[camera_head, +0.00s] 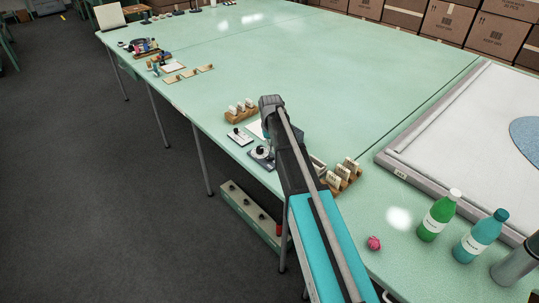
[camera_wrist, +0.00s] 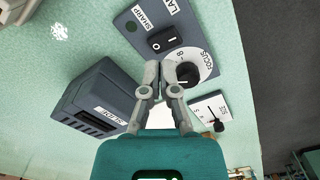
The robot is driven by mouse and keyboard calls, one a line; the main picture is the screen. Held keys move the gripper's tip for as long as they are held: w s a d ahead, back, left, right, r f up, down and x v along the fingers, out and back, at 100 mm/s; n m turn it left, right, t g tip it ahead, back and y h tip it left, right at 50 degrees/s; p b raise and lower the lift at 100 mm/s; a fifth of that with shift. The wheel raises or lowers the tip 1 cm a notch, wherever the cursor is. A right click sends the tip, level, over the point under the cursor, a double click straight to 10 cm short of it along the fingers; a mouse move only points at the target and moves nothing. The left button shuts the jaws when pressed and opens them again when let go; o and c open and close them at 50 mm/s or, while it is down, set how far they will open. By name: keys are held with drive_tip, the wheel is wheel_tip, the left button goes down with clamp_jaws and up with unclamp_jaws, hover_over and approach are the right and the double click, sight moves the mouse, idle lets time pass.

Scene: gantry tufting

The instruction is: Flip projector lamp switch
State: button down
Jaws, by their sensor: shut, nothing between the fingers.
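In the wrist view, a dark grey panel carries the lamp's black rocker switch (camera_wrist: 165,38), marked with a line and a circle. A "LAMP" label, partly cut off, and a "SHARP" label are beside it. On the same panel is the round white focus dial (camera_wrist: 205,62) with a black knob. My gripper (camera_wrist: 160,70) is shut and empty. Its fingertips appear just below the switch and left of the focus knob; whether they touch the panel I cannot tell.
A dark box labelled "SLIDE" (camera_wrist: 97,98) stands left of my fingers. A small white panel with a black knob (camera_wrist: 208,112) is at right, near the table edge. Wooden racks (camera_head: 240,116), bottles (camera_head: 437,217) and a pink ball (camera_head: 374,243) also stand on the green table (camera_head: 330,50).

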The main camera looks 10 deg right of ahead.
sight(271, 157)
drive_tip(key=shift+r+p, duration=1.45)
drive_tip(key=shift+r, duration=0.2)
drive_tip(key=s, duration=2.6)
drive_tip(key=shift+s+a, duration=0.15)
drive_tip(key=shift+s, duration=0.1)
drive_tip(key=c, duration=1.4)
unclamp_jaws()
